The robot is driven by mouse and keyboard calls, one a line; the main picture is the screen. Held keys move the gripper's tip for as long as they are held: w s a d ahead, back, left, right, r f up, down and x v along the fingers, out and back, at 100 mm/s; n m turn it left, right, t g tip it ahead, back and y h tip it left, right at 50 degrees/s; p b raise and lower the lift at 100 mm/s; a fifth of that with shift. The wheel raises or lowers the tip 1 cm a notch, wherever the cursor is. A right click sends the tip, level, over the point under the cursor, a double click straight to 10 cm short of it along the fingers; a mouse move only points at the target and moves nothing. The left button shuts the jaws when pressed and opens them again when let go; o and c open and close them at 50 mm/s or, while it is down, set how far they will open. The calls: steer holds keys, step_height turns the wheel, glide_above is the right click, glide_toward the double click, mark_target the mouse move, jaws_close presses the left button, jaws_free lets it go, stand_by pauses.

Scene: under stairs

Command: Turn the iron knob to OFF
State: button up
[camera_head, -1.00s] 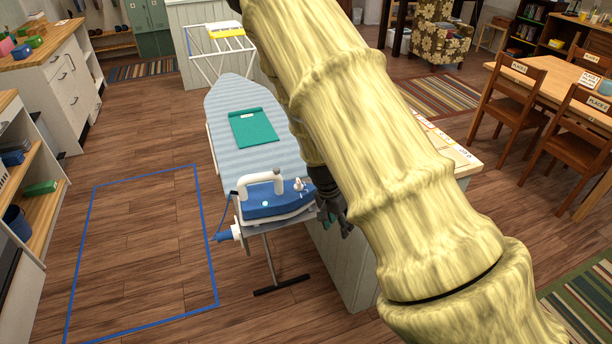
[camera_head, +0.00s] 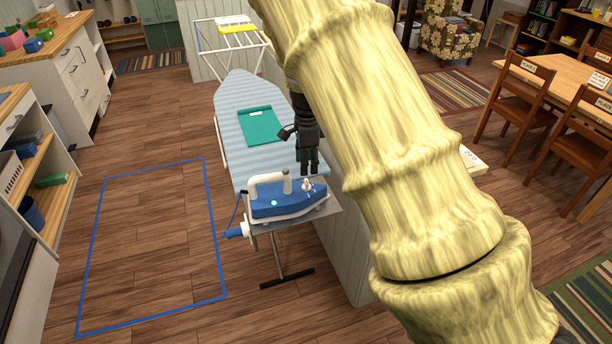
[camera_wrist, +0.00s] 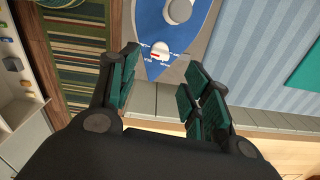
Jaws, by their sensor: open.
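The blue and white iron (camera_head: 275,205) rests on a grey plate (camera_head: 322,216) at the near end of the striped ironing board (camera_head: 238,98). Its small pale knob (camera_head: 308,186) stands on top near the right end. In the wrist view the knob (camera_wrist: 160,48) is white with a red mark toward its lower left; the tiny lettering around it is unreadable. My gripper (camera_head: 308,170) points down just above and behind the knob. In the wrist view my gripper (camera_wrist: 163,62) is open and empty, with the knob showing between its two fingertips, apart from both.
The iron's upright handle (camera_head: 268,184) stands left of the knob. A folded teal cloth (camera_head: 258,132) lies farther up the board. A white-panelled counter (camera_head: 345,262) stands close on the right, partly hidden by my arm. Open floor (camera_head: 150,235) lies left.

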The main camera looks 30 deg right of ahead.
mark_target(307, 181)
steer(key=shift+f+p, duration=1.1)
steer(key=shift+f, duration=2.45)
steer(key=c, duration=1)
steer(key=shift+d, duration=0.1)
